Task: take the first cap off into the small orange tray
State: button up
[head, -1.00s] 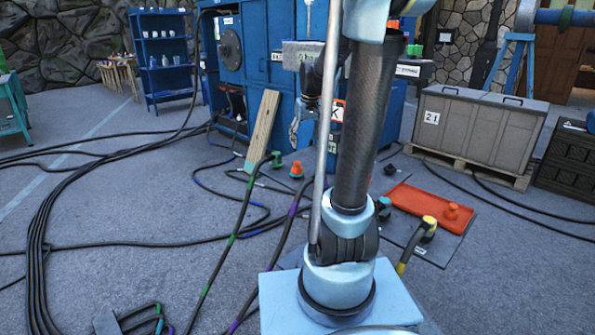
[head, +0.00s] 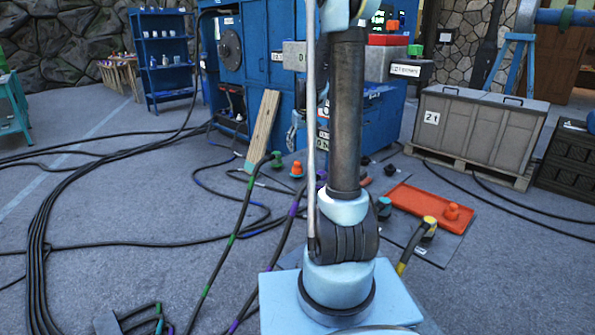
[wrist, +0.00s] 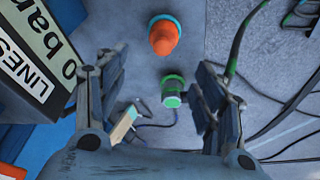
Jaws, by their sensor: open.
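In the wrist view an orange cap (wrist: 164,38) with a teal ring lies beyond my gripper (wrist: 160,64), near the top of the picture. A green connector end (wrist: 172,92) shows between and below the fingers. In the head view an orange cap (head: 297,169) with a teal base is on the floor left of my arm, near the green cable end (head: 277,158). The flat orange tray (head: 408,200) lies at the right, with an orange piece (head: 452,211) in it. My arm partly hides my gripper there.
The blue machine (head: 240,60) stands close behind my arm; a labelled panel (wrist: 35,55) is left of my fingers. A wooden board (head: 263,125) leans on it. Cables cross the floor. A yellow-ended connector (head: 429,223) lies by the tray, with a grey crate (head: 478,130) behind.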

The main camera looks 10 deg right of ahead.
aim_at(297, 164)
jog(key=shift+s+x, duration=0.1)
jog(key=shift+x, duration=2.8)
jog(key=shift+s+x, duration=0.15)
jog(key=shift+x, duration=2.75)
jog(key=c, duration=1.1)
